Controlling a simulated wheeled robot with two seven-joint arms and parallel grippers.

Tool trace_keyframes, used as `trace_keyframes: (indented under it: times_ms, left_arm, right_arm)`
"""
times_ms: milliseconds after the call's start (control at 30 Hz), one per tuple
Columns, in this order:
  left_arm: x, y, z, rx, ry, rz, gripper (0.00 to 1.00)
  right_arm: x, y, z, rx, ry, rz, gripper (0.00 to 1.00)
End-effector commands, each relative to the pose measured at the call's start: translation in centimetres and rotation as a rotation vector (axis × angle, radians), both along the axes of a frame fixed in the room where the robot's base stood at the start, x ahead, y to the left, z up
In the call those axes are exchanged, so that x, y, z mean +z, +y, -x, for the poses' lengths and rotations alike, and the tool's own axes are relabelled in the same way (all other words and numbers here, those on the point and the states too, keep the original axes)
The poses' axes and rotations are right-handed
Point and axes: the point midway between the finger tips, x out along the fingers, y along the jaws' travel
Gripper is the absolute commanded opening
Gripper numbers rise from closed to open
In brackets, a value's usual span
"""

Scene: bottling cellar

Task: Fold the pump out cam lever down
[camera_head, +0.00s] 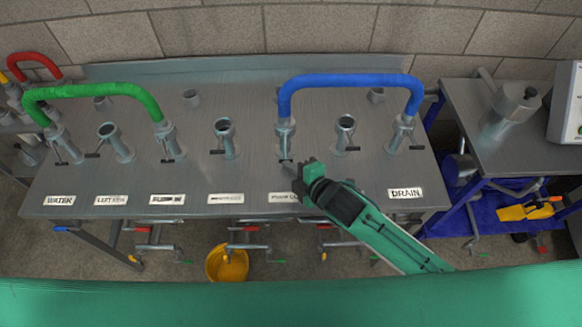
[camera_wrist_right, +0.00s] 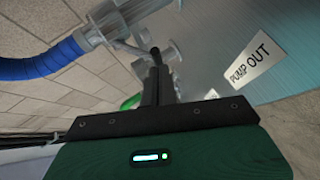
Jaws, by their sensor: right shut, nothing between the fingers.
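The pump out coupling (camera_head: 286,135) stands upright behind the label PUMP OUT, with the left end of the blue hose (camera_head: 350,80) fitted on it. It also shows in the wrist view (camera_wrist_right: 100,24). Its cam lever (camera_wrist_right: 130,47) is a thin metal arm that sticks out from the coupling's side and ends in a black grip. My right gripper (camera_head: 301,172) is shut and empty, just in front of the coupling. In the wrist view the fingers (camera_wrist_right: 155,88) are close to the lever's black end; I cannot tell whether they touch. My left gripper is not in view.
The blue hose's right end sits on the drain coupling (camera_head: 403,133). An open port (camera_head: 345,130) stands between, another (camera_head: 225,138) to the left. A green hose (camera_head: 95,90) links two left ports. The PUMP OUT label (camera_wrist_right: 250,58) is partly hidden in the head view.

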Motion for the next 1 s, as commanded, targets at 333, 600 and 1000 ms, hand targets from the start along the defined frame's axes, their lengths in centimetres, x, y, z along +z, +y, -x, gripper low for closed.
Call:
trace_keyframes:
  times_ms: [333,600,1000]
  left_arm:
    - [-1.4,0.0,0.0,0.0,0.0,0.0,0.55]
    - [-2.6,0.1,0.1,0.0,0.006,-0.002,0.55]
    - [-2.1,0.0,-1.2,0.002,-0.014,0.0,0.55]
  right_arm:
    - [-0.9,0.0,-0.1,0.0,-0.064,0.0,0.0]
    - [-2.1,0.0,-0.6,0.0,-0.129,0.001,0.0]
    - [-4.0,0.0,-1.8,-0.001,-0.128,0.001,0.0]
